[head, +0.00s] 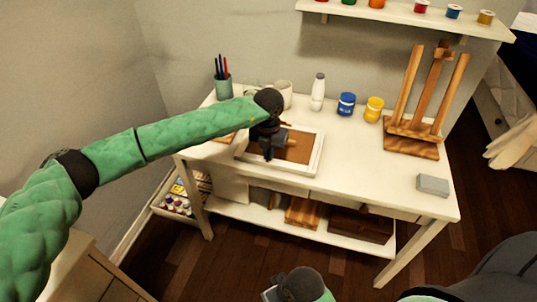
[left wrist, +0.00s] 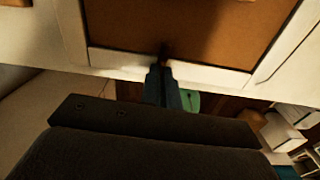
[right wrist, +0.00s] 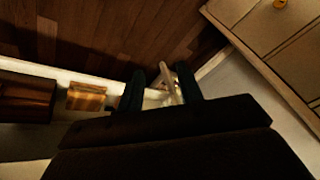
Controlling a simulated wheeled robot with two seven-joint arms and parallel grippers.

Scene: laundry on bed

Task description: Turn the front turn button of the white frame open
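The white frame (head: 314,158) lies flat on the white desk, with a brown backing board (head: 300,150) inside it. My left gripper (head: 268,152) is over the frame's near left part and hides some of it. In the left wrist view its fingers (left wrist: 162,78) are together at the front rail of the frame (left wrist: 210,76). A small dark shape at their tips, by the board's edge, may be the front turn button; it is too dark to tell whether they touch it. My right gripper (right wrist: 160,88) is open and empty, away from the desk top.
A pen cup (head: 223,87), a white bottle (head: 318,92), a blue jar (head: 346,104), a yellow jar (head: 373,109) and a wooden easel (head: 412,132) stand along the back. A grey block (head: 433,185) lies at the right.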

